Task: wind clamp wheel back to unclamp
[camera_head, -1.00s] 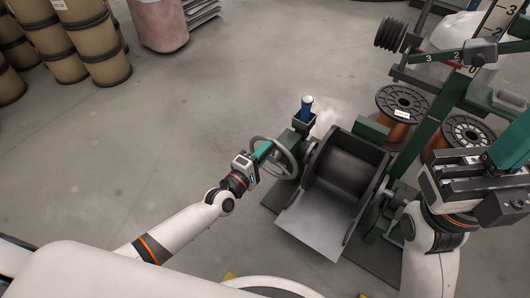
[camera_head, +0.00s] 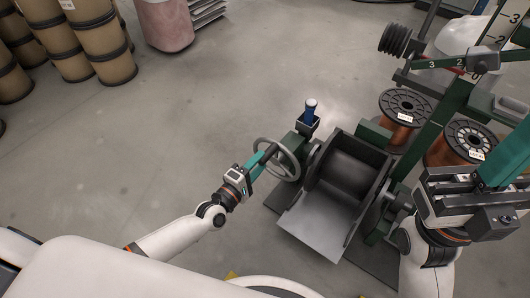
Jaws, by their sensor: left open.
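The clamp wheel (camera_head: 291,157) is a grey handwheel on the left side of the green and dark grey spool machine (camera_head: 345,185). My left gripper (camera_head: 268,153) is open, with its teal fingers at the left part of the wheel rim. I cannot tell if the fingers touch the rim. My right gripper (camera_head: 510,160) is at the right edge, near the green post, and its fingertips are partly cut off, so its jaws are unclear. A dark cradle with a sloping grey plate (camera_head: 312,226) sits right of the wheel.
Copper spools (camera_head: 404,106) stand behind the machine at right. Tan drums (camera_head: 98,45) and a pinkish drum (camera_head: 163,25) stand at the back left. The floor left of the wheel is clear.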

